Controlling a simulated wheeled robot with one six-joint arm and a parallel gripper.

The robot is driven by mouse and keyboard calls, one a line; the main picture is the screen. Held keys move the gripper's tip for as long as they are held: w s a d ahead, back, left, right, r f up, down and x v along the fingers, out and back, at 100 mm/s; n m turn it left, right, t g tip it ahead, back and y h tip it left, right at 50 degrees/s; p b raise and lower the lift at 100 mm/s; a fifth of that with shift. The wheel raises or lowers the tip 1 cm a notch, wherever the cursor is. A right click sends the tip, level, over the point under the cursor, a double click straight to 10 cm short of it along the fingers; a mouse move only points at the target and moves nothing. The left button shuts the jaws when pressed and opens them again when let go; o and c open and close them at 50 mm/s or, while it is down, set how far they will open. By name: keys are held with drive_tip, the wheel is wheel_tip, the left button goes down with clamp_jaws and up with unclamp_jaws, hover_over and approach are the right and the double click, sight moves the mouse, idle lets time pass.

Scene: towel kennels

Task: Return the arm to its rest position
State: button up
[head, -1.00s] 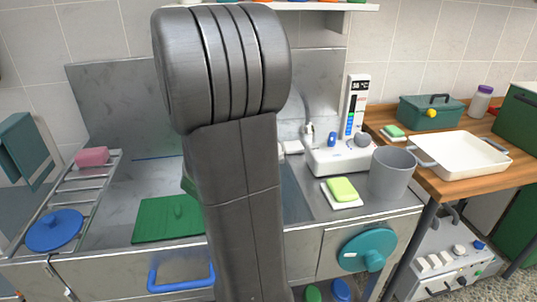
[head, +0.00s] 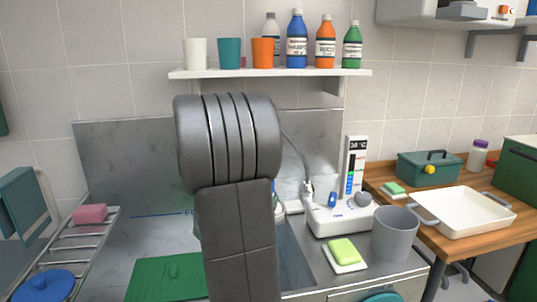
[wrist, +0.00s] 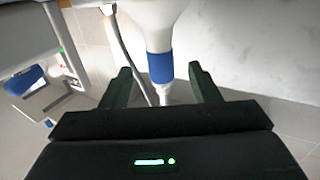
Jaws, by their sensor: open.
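My arm stands upright in the middle of the head view, in front of the steel sink counter (head: 110,262), and hides part of it. My gripper (wrist: 161,80) shows in the wrist view with its two dark fingers spread apart. Nothing is held between the fingers. A white pipe-like part with a blue band (wrist: 161,66) shows beyond and between the fingers; I cannot tell how far off it is. The gripper itself is hidden in the head view.
A grey cup (head: 395,235), a green sponge (head: 343,250) and a white dispenser unit (head: 340,216) stand right of my arm. A white tray (head: 470,232) sits on the wooden table (head: 425,248). A shelf (head: 270,73) with cups and bottles hangs above.

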drive_tip(key=x, duration=0.7)
drive_tip(key=shift+f, duration=0.1)
drive_tip(key=shift+r+p, duration=0.25)
drive_tip(key=shift+p, duration=0.15)
drive_tip(key=shift+f, duration=0.1)
drive_tip(key=shift+s+a+f+b, duration=0.1)
drive_tip(key=shift+s+f+b, duration=0.15)
drive_tip(key=shift+b, duration=0.2)
drive_tip(key=v, duration=1.3)
drive_tip(key=x, duration=1.3)
drive_tip(key=shift+w+r, duration=0.1)
drive_tip(key=shift+w, duration=0.3)
wheel_tip(320, 180, up, 11)
drive_tip(key=p, duration=1)
drive_tip(key=shift+s, duration=0.15)
